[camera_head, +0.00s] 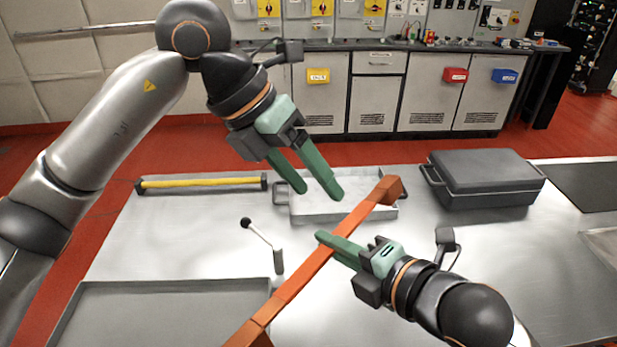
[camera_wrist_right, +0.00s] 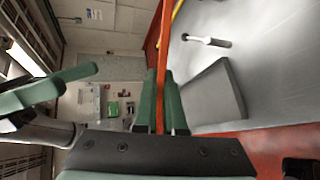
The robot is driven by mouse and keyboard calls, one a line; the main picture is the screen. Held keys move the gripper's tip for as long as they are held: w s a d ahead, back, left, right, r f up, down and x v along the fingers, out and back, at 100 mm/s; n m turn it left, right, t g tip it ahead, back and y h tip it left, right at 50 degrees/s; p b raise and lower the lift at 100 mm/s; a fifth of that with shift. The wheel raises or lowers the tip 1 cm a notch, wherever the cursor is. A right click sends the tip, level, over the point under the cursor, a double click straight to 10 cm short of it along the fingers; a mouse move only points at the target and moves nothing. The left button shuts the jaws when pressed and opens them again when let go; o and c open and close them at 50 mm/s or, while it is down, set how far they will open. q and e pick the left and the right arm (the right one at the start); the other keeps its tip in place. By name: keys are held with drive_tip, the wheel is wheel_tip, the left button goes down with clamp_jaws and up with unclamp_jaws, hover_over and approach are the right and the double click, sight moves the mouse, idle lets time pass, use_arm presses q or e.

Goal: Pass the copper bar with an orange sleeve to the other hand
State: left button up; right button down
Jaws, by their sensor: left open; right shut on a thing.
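The copper bar with an orange sleeve (camera_head: 302,273) runs diagonally above the table, from the lower left to an angled copper end at the upper right. My right gripper (camera_head: 330,241) is shut on the bar around its middle. In the right wrist view the bar (camera_wrist_right: 164,35) stands between the closed fingers (camera_wrist_right: 162,100). My left gripper (camera_head: 322,194) is open and empty, its fingers pointing down, above and left of the bar's upper end and apart from it. Its green fingers also show at the left of the right wrist view (camera_wrist_right: 48,92).
A shallow metal tray (camera_head: 300,206) lies behind the bar, with a dark case (camera_head: 484,178) to its right. A yellow bar in a holder (camera_head: 200,183) and a black-knobbed handle tool (camera_head: 278,260) are at left. A large grey tray (camera_head: 150,290) fills the front left.

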sight(349, 231)
drive_tip(key=shift+r, duration=0.15)
use_arm(q)
drive_tip(key=x, duration=1.2)
drive_tip(key=shift+a+f, duration=0.15)
drive_tip(key=shift+a, duration=0.15)
drive_tip(key=c, duration=0.9)
drive_tip(key=shift+s+d, duration=0.1)
drive_tip(key=shift+s, duration=0.05)
clamp_jaws()
drive_tip(key=shift+d, duration=0.1)
